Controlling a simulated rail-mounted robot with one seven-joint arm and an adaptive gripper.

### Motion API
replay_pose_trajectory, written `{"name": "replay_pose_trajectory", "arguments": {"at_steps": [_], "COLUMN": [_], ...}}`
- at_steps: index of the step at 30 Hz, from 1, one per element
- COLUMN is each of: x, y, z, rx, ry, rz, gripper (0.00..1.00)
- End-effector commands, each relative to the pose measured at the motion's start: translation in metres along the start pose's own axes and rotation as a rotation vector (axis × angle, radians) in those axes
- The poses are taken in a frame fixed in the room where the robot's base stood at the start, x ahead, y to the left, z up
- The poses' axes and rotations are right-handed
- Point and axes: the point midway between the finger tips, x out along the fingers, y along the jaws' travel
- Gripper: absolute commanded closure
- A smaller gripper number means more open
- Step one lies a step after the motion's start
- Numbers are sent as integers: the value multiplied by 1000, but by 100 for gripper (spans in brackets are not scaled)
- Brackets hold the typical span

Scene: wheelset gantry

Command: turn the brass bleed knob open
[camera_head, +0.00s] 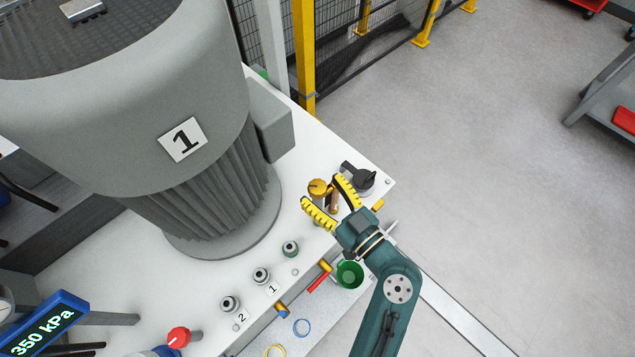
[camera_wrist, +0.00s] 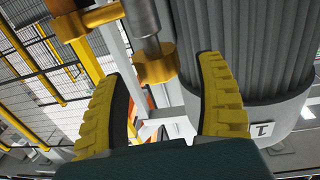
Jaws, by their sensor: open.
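The brass bleed knob (camera_head: 318,187) stands near the far right corner of the white bench top. In the wrist view a brass knob (camera_wrist: 156,66) on a grey stem shows between the two yellow fingers, beyond their tips. My gripper (camera_head: 323,189) is open, with its yellow ribbed fingers spread to either side of the knob. In the wrist view my gripper (camera_wrist: 160,72) holds nothing. I cannot tell whether either finger touches the knob.
A black rotary handle (camera_head: 358,177) sits just right of the knob. A large grey motor (camera_head: 190,130) marked 1 stands to the left. Several small fittings (camera_head: 261,275) line the bench's front edge. A green cup (camera_head: 349,274) is beside my arm. Open floor lies to the right.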

Motion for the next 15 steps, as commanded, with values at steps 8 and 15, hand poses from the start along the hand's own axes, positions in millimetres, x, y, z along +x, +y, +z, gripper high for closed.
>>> {"name": "replay_pose_trajectory", "arguments": {"at_steps": [8,15], "x": [20,20], "y": [0,0], "z": [1,1], "rx": [1,1], "ry": [-1,-1], "rz": [1,1], "gripper": [29,40]}}
